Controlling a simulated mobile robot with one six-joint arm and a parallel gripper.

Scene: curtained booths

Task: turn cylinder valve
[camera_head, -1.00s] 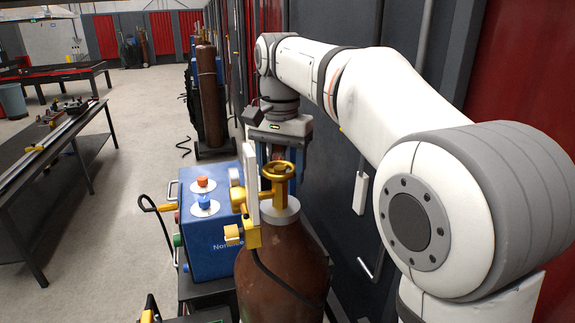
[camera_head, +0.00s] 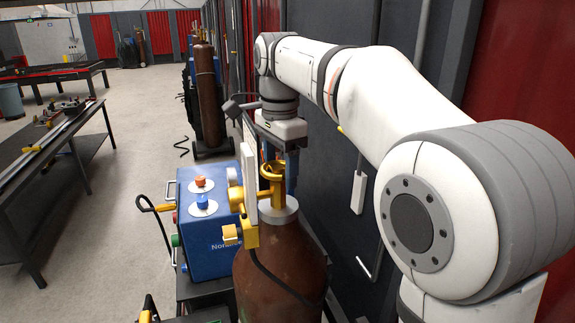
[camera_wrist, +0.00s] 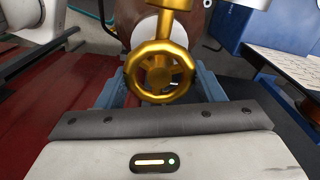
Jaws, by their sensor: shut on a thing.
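The brown gas cylinder (camera_head: 283,265) stands upright with a brass valve and a round gold handwheel (camera_head: 272,171) on top. In the wrist view the handwheel (camera_wrist: 160,72) fills the middle, with the cylinder (camera_wrist: 122,18) behind it. My gripper (camera_head: 281,165) is at the handwheel, reaching down from above. In the wrist view its blue fingers (camera_wrist: 160,86) lie on either side of the wheel and are shut on it. The finger contact itself is partly hidden behind the wheel.
A blue welding machine (camera_head: 207,225) with knobs stands left of the cylinder. A white panel (camera_head: 251,185) is close beside the valve. A dark wall (camera_head: 335,200) runs along the right. A workbench (camera_head: 50,150) is at left, with open floor between.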

